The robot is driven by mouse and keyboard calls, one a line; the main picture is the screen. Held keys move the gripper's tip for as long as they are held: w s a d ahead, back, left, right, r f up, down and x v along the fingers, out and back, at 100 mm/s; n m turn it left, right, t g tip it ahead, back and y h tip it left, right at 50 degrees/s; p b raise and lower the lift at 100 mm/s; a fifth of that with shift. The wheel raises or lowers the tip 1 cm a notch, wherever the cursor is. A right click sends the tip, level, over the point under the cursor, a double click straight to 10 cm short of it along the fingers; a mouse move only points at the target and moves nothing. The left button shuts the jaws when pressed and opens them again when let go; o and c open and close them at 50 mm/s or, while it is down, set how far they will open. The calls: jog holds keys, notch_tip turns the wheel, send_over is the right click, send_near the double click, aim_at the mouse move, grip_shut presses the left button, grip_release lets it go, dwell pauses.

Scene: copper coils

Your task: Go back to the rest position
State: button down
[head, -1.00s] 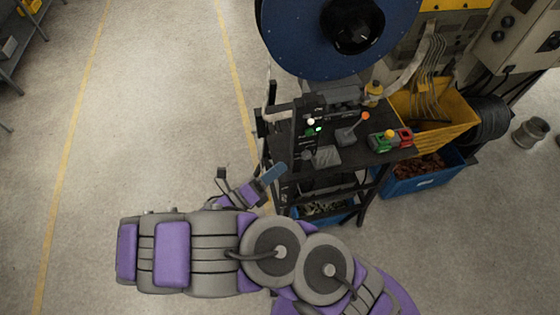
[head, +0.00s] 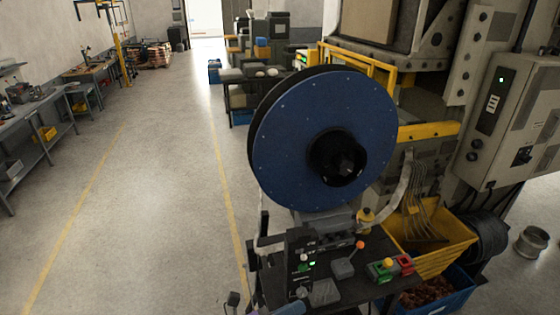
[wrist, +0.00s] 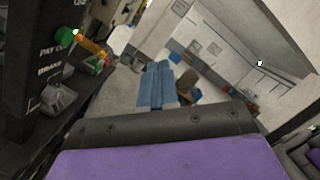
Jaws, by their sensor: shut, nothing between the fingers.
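My gripper (wrist: 157,86) shows in the wrist view as two blue fingers side by side, shut with nothing between them. A small blue piece of my gripper (head: 290,309) just shows at the bottom edge of the head view, in front of the control stand (head: 345,272). Most of my arm is out of the head view. In the wrist view the dark control panel (wrist: 30,60) with printed labels is close on the left, apart from the fingers.
A large blue reel (head: 290,130) stands above the control stand. A lever with an orange knob (head: 360,244) and green and red button boxes (head: 392,268) are on it. A yellow bin (head: 440,240) and a blue crate (head: 450,290) are at right. Floor at left (head: 150,200) is clear.

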jog(key=s+d+f+m+g+y+b, duration=0.2)
jog(key=s+d+m+g+y+b, duration=0.3)
jog(key=d+m, duration=0.4)
jog(key=s+d+f+m+g+y+b, duration=0.1)
jog(key=s+d+m+g+y+b, duration=0.3)
jog(key=s+d+m+g, duration=0.5)
jog(key=s+a+f+m+t+y+b, duration=0.4)
jog(key=s+a+f+m+y+b, duration=0.3)
jog(key=m, duration=0.7)
jog(key=y+b, duration=0.2)
jog(key=b, duration=0.1)
jog(key=shift+s, duration=0.4)
